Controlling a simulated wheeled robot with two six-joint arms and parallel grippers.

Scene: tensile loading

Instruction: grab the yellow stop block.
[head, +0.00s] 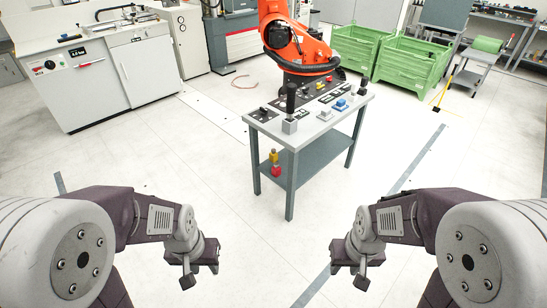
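A small yellow block (273,156) with red parts shows at the left side of the grey table (290,138), below its top. It is too small to tell whether it stands on the lower shelf or is fixed to the table. My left gripper (200,274) is low in the picture, left of the table and well apart from the block. My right gripper (350,274) is low and to the right of the table, also apart from it. Both grippers hang over the floor with nothing visible in them. Their finger openings are hard to make out.
Black posts, small blue and white parts and dark panels stand on the table top, with an orange robot arm (300,45) behind it. Green crates (410,62) stand at the back right. White cabinets (95,85) stand at the left. The floor before the table is clear.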

